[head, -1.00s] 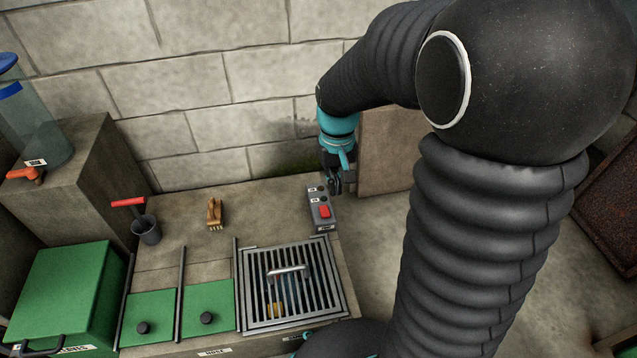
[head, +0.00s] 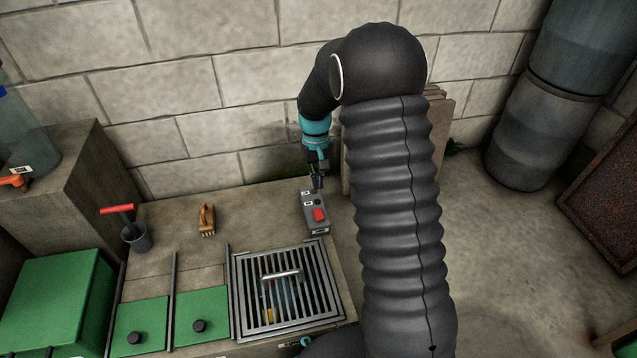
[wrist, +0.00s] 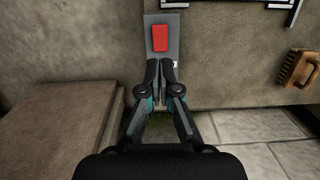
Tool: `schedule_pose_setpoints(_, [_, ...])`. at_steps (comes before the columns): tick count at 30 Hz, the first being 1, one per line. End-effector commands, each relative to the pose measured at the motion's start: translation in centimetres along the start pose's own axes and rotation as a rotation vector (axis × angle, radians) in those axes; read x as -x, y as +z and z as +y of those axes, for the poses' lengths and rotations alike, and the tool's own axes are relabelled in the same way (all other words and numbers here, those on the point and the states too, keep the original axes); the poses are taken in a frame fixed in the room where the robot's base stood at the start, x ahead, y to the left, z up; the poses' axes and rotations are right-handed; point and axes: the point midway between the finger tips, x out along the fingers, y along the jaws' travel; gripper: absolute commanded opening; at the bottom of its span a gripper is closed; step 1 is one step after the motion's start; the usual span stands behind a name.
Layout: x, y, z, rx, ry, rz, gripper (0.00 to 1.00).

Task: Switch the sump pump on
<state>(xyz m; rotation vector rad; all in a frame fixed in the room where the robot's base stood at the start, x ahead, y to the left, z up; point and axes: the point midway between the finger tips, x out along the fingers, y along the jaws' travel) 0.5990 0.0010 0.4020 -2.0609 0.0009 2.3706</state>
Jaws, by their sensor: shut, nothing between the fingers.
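The grey switch box (head: 308,222) sits at the right end of the stone ledge, just behind the grate. It has a red rocker switch (head: 319,214) at its front end and small labels toward its back end. In the wrist view the red rocker (wrist: 160,38) lies beyond the fingertips on the grey box (wrist: 172,20). My gripper (head: 317,187) is shut and empty, pointing down over the back end of the box. In the wrist view the closed fingertips (wrist: 160,66) cover that back end. I cannot tell whether they touch it.
A metal grate (head: 246,312) with a handle lies in front of the box. Two green lids (head: 200,305) lie left of it. A wooden brush (head: 207,221) and a grey pot (head: 138,240) with a red-handled tool stand on the ledge. A block wall (head: 190,80) rises behind.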

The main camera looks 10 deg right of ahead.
Motion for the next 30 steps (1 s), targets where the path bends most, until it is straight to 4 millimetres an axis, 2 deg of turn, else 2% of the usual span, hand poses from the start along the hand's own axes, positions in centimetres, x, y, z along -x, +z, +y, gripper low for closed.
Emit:
schedule_pose_setpoints(1, [-1.3,0.1,0.0,0.000,0.000,-0.004,0.00])
schedule_pose_setpoints(6, [-4.5,0.1,0.0,0.000,0.000,-0.004,0.00])
schedule_pose_setpoints(15, [-9.4,0.1,0.0,0.001,0.000,-0.003,0.00])
schedule_pose_setpoints(21, [-10.9,0.0,-0.1,0.001,0.000,0.000,0.00])
schedule_pose_setpoints(30, [-11.2,0.0,-0.1,0.001,0.000,0.000,0.00])
